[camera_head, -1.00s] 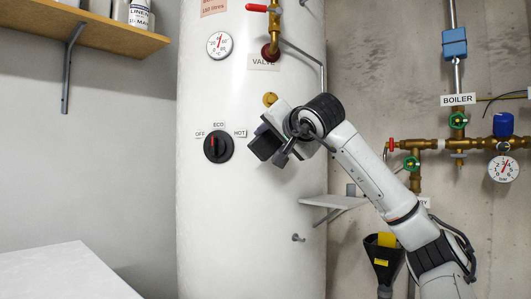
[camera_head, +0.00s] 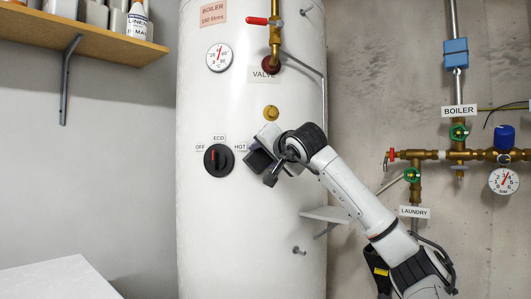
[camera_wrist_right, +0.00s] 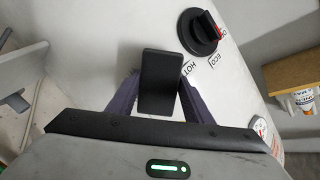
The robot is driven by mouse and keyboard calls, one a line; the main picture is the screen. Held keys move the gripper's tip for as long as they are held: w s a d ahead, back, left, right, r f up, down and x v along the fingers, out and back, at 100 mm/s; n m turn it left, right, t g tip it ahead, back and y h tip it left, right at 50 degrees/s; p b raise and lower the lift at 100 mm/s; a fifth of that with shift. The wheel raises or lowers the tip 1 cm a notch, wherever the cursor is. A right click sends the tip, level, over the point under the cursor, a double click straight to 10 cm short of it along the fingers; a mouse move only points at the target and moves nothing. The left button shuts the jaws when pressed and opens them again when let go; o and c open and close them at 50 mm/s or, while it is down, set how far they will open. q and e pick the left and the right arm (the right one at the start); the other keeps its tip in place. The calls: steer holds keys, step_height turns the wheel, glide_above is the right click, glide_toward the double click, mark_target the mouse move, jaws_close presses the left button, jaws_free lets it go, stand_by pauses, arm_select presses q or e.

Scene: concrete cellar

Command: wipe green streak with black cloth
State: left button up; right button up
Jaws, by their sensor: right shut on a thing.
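My right gripper (camera_head: 268,165) is in front of the white boiler tank, just right of the black dial (camera_head: 218,160). It is shut on a black rectangular pad, which I take to be the black cloth (camera_wrist_right: 161,75). In the right wrist view the pad stands out between the two dark fingers, near the HOT label. In the head view the cloth (camera_head: 257,161) is a dark patch at the gripper's tip. I cannot tell whether it touches the tank. No green streak shows in either view. My left gripper is not in view.
A brass valve with a red lever (camera_head: 266,21) and a brass cap (camera_head: 271,113) are above the gripper. A small grey shelf (camera_head: 326,214) is below right. Brass pipes with green handwheels and a gauge (camera_head: 503,181) line the right wall. A wooden shelf (camera_head: 80,38) is upper left.

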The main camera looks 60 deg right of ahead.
steer(key=shift+p+x, duration=0.75)
steer(key=shift+x, duration=0.35)
stand_by(0.5)
steer(key=shift+s+d, duration=0.1)
steer(key=shift+s, duration=0.05)
